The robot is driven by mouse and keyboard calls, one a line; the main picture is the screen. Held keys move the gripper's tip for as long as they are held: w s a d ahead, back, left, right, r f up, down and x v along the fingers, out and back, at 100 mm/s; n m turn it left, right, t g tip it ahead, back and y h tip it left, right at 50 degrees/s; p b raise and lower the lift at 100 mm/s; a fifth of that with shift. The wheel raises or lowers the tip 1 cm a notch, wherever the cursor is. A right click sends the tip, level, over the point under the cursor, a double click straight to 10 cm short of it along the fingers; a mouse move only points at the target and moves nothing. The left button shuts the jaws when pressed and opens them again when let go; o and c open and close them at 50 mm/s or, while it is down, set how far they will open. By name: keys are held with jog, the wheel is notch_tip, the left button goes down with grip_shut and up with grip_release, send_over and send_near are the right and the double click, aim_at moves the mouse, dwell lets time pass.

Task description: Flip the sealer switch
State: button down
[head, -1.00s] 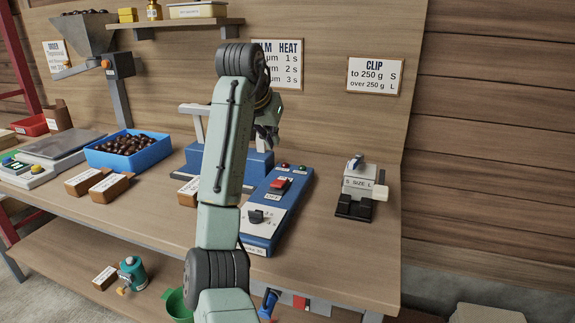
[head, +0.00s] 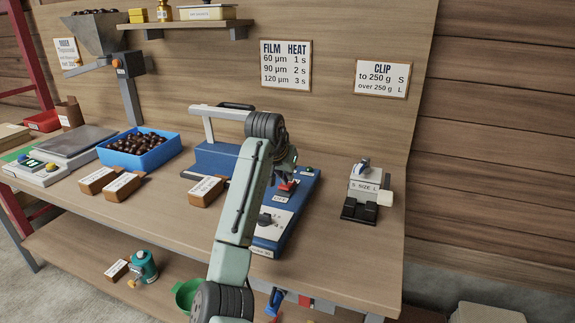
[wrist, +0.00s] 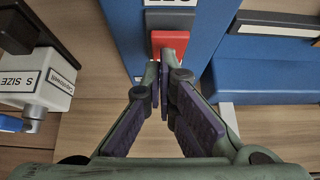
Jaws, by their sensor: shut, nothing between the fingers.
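The sealer's blue control box (head: 305,195) lies on the bench in the head view, with a white panel and a dark knob (head: 265,219). Its red switch (head: 287,187) sits in a grey housing and shows in the wrist view (wrist: 170,41) just beyond my fingertips. My gripper (head: 287,176) is over the box at the red switch. In the wrist view my gripper (wrist: 163,70) is shut and empty, its tips at the switch's near edge. I cannot tell whether they touch it. The box's lamps are mostly hidden by my arm.
The blue sealer with its pale lever (head: 208,130) stands behind and left of the box. A clip device (head: 365,190) stands to the right, with bare bench between. Labelled cartons (head: 122,186) and a blue chestnut crate (head: 113,159) are left. A wall backs the bench.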

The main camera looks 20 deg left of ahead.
jog(key=shift+f, duration=0.1)
jog(key=f+b, duration=0.1)
jog(key=b, duration=0.1)
jog(key=t+b, duration=0.1)
jog(key=b, duration=0.1)
jog(key=shift+s+d+f+t, duration=0.1)
jog(key=shift+d+f+t, duration=0.05)
jog(key=shift+f+t, duration=0.2)
jog(key=b, duration=0.1)
jog(key=t+b, duration=0.1)
jog(key=b, duration=0.1)
jog(key=shift+s+f+t, duration=0.2)
jog(key=shift+s+t, duration=0.05)
jog(key=shift+s+r+t+b, duration=0.15)
jog(key=shift+s+t+b, duration=0.1)
jog(key=shift+t+b, duration=0.45)
jog(key=shift+s+r+p, duration=0.1)
jog(key=shift+s+p, duration=0.1)
jog(key=shift+p, duration=0.1)
jog(key=shift+w, duration=0.1)
